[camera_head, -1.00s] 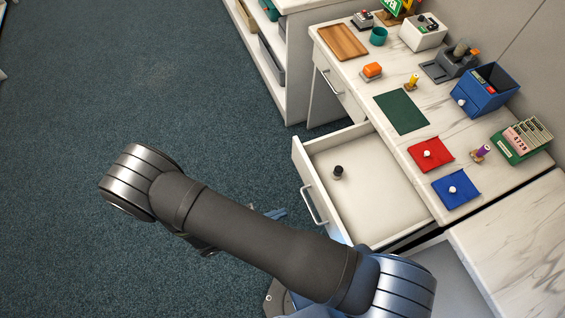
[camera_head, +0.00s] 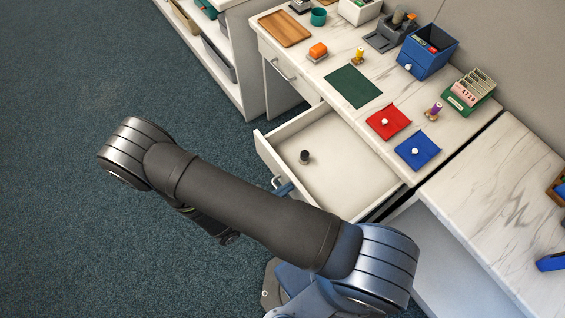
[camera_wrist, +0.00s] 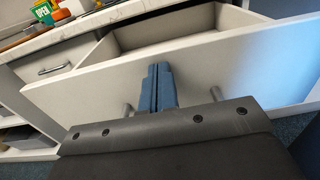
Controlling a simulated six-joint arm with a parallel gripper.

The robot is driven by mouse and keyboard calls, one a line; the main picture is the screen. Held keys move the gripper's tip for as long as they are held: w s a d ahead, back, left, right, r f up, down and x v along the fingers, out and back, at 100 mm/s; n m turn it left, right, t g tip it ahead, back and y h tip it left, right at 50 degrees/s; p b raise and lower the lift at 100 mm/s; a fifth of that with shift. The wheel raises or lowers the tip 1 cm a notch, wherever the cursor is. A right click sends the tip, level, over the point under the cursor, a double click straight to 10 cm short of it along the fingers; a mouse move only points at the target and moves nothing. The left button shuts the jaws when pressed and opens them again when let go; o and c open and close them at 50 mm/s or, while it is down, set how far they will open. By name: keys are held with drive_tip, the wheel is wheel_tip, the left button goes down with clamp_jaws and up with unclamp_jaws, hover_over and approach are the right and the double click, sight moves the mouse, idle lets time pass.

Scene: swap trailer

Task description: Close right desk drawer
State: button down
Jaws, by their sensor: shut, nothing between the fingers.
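The right desk drawer (camera_head: 345,160) stands pulled well out from the white marble-topped desk. A small dark cylinder (camera_head: 305,157) stands inside it. My gripper (camera_head: 284,187) is at the drawer front, near its handle, mostly hidden by my arm in the head view. In the wrist view, my blue fingers (camera_wrist: 158,85) are together and empty, pointing at the drawer front (camera_wrist: 85,90). They lie between the two handle posts (camera_wrist: 215,94); the handle's bar is hidden behind my gripper body. I cannot tell whether the fingertips touch the front.
The left desk drawer (camera_head: 284,71) is shut. The desktop holds a wooden board (camera_head: 285,28), a green mat (camera_head: 353,86), red and blue squares and a blue box (camera_head: 428,52). A white shelf unit (camera_head: 225,60) stands behind. The carpet at left is clear.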

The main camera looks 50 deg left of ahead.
drive_tip(key=w, duration=3)
drive_tip(key=shift+w, duration=0.2)
drive_tip(key=shift+a+r, duration=0.1)
drive_tip(key=shift+r, duration=0.05)
drive_tip(key=s, duration=1.4)
drive_tip(key=shift+s, duration=0.3)
drive_tip(key=shift+w, duration=0.1)
drive_tip(key=w, duration=1.4)
